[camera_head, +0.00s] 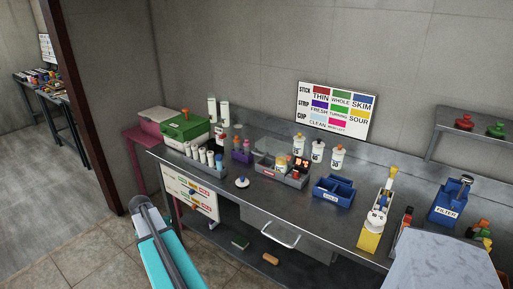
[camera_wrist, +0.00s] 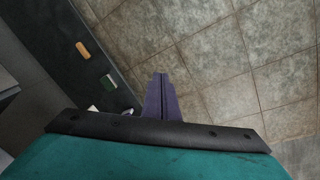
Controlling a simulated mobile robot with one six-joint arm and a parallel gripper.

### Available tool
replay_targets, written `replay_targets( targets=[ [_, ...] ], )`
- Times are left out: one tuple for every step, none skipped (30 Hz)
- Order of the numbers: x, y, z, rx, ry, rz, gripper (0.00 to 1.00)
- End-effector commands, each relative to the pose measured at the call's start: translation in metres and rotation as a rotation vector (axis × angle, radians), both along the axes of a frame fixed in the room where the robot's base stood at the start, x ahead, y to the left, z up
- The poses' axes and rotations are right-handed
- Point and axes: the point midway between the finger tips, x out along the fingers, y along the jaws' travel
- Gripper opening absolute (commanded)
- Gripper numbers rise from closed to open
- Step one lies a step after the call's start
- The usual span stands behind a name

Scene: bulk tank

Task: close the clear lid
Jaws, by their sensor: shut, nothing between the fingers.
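A box with a pale, flat top (camera_head: 157,119) and pink sides stands at the bench's left end; whether that top is see-through, I cannot tell. Beside it is a box with a green lid (camera_head: 184,125), which looks shut. My gripper (camera_wrist: 161,78) shows in the wrist view as two dark purple fingers, shut together and empty, over the floor in front of the bench. It touches neither box. My teal arm (camera_head: 168,258) is at the lower left of the head view.
The steel bench (camera_head: 225,200) holds bottles, a grey caddy (camera_head: 265,167), a blue tray (camera_head: 333,189) and a yellow-based stand (camera_head: 370,238). A drawer handle (camera_head: 280,236) juts from its front. Green and orange items (camera_wrist: 107,82) lie on the lower shelf. The tiled floor (camera_wrist: 225,60) is clear.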

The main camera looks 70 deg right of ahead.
Motion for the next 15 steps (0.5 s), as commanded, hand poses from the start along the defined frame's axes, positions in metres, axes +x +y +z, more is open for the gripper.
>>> replay_targets(
  targets=[
    [0.001,-0.022,0.018,-0.019,-0.016,-0.037,0.0],
    [-0.001,-0.033,0.027,-0.029,-0.024,-0.058,0.0],
    [-0.003,-0.048,0.039,-0.043,-0.034,-0.087,0.0],
    [-0.005,-0.059,0.049,-0.054,-0.042,-0.108,0.0],
    [-0.007,-0.07,0.059,-0.065,-0.05,-0.129,0.0],
    [-0.01,-0.085,0.072,-0.08,-0.06,-0.157,0.0],
    [-0.013,-0.095,0.082,-0.091,-0.068,-0.179,0.0],
    [-0.016,-0.106,0.091,-0.103,-0.076,-0.2,0.0],
    [-0.02,-0.12,0.105,-0.118,-0.086,-0.229,0.0],
    [-0.024,-0.131,0.115,-0.128,-0.093,-0.251,0.0],
    [-0.028,-0.141,0.126,-0.14,-0.101,-0.273,0.0],
    [-0.034,-0.155,0.14,-0.155,-0.109,-0.3,0.0],
    [-0.039,-0.165,0.15,-0.167,-0.116,-0.323,0.0],
    [-0.044,-0.175,0.161,-0.178,-0.123,-0.345,0.0],
    [-0.052,-0.188,0.175,-0.193,-0.133,-0.374,0.0]
  ],
)
